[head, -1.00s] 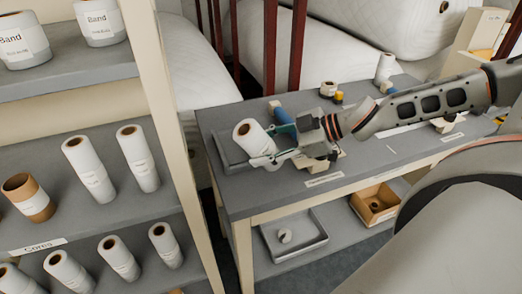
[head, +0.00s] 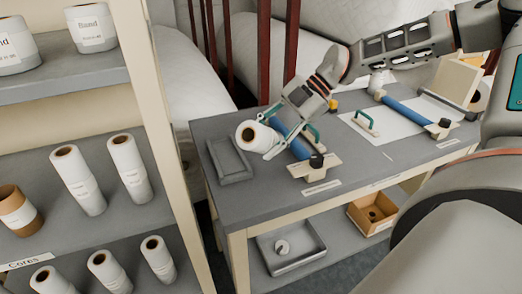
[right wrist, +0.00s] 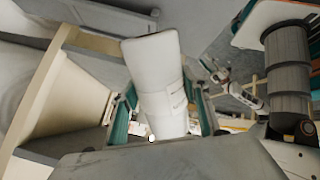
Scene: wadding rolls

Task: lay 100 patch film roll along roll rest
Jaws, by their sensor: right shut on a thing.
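My right gripper (head: 278,137) is shut on a white roll (head: 250,137) with a brown core end, above the left part of the grey table. The roll is tilted, its open end facing left; its label cannot be read. In the right wrist view the roll (right wrist: 157,80) stands between the teal fingers. A shallow grey tray (head: 236,178) lies empty just below and left of the roll; I cannot tell for sure whether it is the roll rest. My left gripper is not in view.
A shelf (head: 70,222) with several white rolls and a brown core stands at left. A second blue bar (head: 405,111) and a white sheet (head: 372,130) lie on the table's right. A tray (head: 293,266) and an orange box (head: 374,212) sit on the lower shelf.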

